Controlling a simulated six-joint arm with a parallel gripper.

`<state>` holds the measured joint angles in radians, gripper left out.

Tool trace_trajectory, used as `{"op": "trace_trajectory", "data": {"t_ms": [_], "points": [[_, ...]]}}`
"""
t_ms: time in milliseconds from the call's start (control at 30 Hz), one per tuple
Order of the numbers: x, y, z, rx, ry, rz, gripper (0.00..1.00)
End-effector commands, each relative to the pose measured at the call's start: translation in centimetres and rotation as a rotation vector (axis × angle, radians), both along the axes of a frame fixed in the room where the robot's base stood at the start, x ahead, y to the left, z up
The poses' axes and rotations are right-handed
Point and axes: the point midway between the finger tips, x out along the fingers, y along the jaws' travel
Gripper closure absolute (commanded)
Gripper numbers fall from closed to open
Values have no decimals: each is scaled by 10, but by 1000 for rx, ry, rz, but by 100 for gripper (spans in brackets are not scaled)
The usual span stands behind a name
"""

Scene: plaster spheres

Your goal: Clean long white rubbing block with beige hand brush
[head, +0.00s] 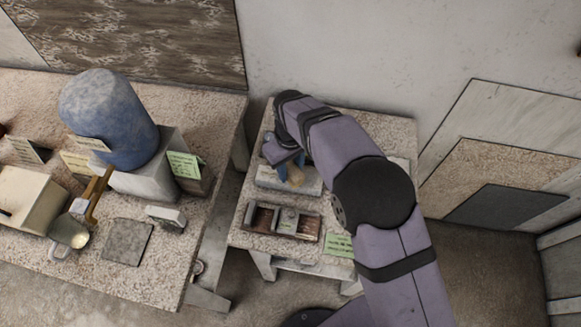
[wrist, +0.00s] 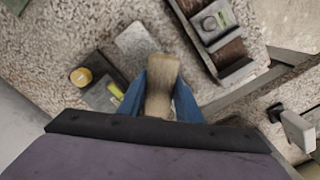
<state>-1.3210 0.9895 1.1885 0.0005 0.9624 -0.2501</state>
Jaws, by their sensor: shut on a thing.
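My gripper (head: 283,163) is shut on the beige hand brush (head: 297,178), over the small table. The wrist view shows the brush (wrist: 162,82) between the two blue fingers, its pale end pointing away from my wrist. A long pale block (head: 268,176), which looks like the white rubbing block, lies on the table under the brush. In the wrist view the block (wrist: 132,40) shows just beyond the brush end, partly hidden by it. I cannot tell whether the brush touches the block.
A dark tray (head: 312,237) with brown and grey things lies at the near side of the small table (head: 240,236). A green note (head: 340,246) is at its near right. A round yellow-topped thing (wrist: 80,77) is near the block. My arm hides the table's right part.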

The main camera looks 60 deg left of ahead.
Motion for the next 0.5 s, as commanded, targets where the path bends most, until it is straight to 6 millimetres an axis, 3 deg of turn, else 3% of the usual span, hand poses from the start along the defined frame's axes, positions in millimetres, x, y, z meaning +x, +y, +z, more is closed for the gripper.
{"op": "trace_trajectory", "data": {"t_ms": [500], "points": [[0,0,-5,0,0,0,87]]}}
